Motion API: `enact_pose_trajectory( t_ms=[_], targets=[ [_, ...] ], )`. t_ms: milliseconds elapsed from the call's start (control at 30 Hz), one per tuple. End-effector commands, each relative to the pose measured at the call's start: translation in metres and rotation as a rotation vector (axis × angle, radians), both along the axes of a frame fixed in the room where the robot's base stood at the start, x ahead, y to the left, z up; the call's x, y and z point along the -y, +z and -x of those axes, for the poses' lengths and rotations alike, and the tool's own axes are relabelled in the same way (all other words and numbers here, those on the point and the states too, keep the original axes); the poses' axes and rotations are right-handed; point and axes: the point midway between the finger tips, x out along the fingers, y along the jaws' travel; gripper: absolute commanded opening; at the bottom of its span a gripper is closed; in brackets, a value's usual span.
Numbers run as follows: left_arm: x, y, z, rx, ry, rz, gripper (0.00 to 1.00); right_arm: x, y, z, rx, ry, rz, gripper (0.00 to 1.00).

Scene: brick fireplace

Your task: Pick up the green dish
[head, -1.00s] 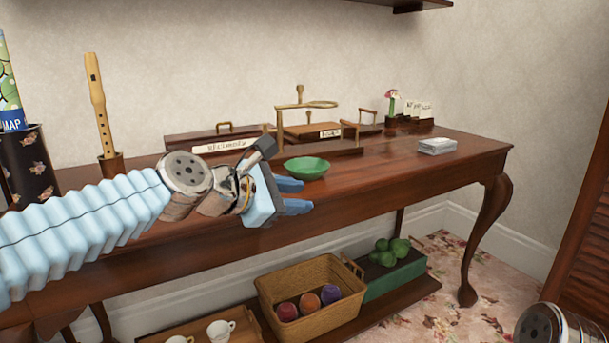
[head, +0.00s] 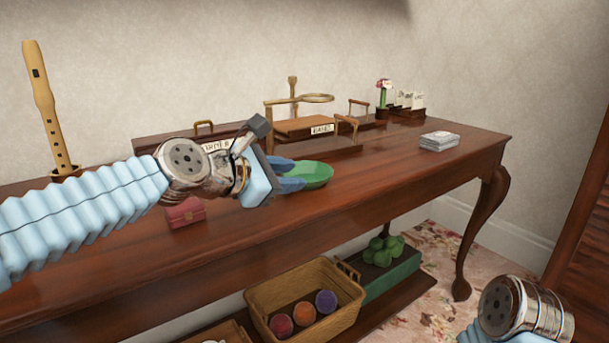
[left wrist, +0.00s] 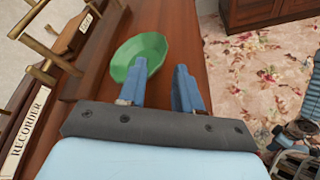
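The green dish (head: 315,174) is a shallow bowl sitting upright on the dark wooden table (head: 400,190). My left gripper (head: 291,175) is open, with its blue fingers just left of the dish and overlapping its left edge in the head view. In the left wrist view the green dish (left wrist: 130,56) lies beyond and behind one finger of the left gripper (left wrist: 160,68), and the space between the fingers shows mostly table edge and floor. I cannot tell whether a finger touches the dish. Of my right arm only the wrist shows at the lower right; its fingers are out of view.
Behind the dish are a wooden stand (head: 305,127) and low labelled racks. A small red box (head: 185,212) sits below my left wrist, and a recorder (head: 45,105) stands at left. White cards (head: 439,141) lie at right.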

Motion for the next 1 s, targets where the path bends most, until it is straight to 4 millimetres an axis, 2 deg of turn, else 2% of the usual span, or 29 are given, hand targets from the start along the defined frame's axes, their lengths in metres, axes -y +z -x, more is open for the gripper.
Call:
enact_pose_trajectory(
  t_ms=[67,267,533,833,867,1000],
  targets=[
    [0.010,-0.003,-0.010,-0.003,-0.003,0.001,0.34,0.000,0.005,0.000,0.001,0.000,0.001,0.43],
    [0.021,-0.010,-0.022,0.001,-0.002,0.000,0.34,0.001,0.007,0.000,0.001,-0.001,0.002,0.43],
    [0.046,-0.027,-0.048,-0.001,-0.003,0.000,0.34,0.001,0.012,0.000,0.002,-0.002,0.003,0.43],
    [0.051,-0.030,-0.054,0.001,0.000,-0.001,0.34,0.001,0.012,-0.001,0.003,-0.002,0.004,0.43],
    [0.051,-0.031,-0.054,0.001,0.000,-0.001,0.32,0.001,0.012,-0.001,0.003,-0.002,0.004,0.43],
    [0.051,-0.030,-0.054,0.001,0.000,-0.001,0.11,0.001,0.012,-0.001,0.003,-0.002,0.004,0.43]
  ],
)
